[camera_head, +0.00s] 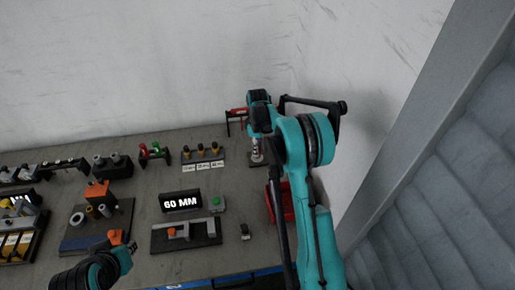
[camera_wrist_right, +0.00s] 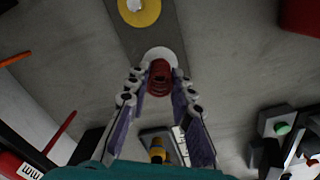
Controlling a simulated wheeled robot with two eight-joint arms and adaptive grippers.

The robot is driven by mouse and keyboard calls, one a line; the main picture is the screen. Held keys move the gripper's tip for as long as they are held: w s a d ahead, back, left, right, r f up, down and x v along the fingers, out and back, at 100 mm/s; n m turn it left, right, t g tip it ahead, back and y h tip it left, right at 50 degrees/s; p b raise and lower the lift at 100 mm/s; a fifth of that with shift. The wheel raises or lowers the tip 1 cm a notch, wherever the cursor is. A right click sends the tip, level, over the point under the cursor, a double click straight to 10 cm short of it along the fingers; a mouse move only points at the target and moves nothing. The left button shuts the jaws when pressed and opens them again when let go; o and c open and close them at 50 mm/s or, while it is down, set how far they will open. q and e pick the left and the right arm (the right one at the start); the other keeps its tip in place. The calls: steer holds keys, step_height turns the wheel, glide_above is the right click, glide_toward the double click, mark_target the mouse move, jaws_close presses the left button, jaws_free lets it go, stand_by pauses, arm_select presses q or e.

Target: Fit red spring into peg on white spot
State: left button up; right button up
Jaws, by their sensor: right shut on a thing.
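The red spring (camera_wrist_right: 159,78) is between the fingertips of my right gripper (camera_wrist_right: 158,88) in the right wrist view, which is shut on it. The white spot (camera_wrist_right: 160,53) shows right behind the spring, partly covered by it. The peg is not clearly seen, and I cannot tell whether the spring is around it or above it. In the head view my right gripper (camera_head: 257,152) points down at the table's far right, and the spring is not distinct there. My left gripper (camera_head: 122,250) is at the lower left, away from the spot; its jaw opening is unclear.
A yellow disc (camera_wrist_right: 139,10) with a pale centre lies on the same dark strip. A red bin (camera_head: 283,203) is beside my right arm. A 60 MM display (camera_head: 181,202) is mid-table.

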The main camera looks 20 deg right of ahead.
steer(key=shift+f+b, duration=0.35)
steer(key=shift+f, duration=0.25)
steer(key=o, duration=1)
steer(key=shift+o, duration=0.2)
step_height(320, 180, up, 12)
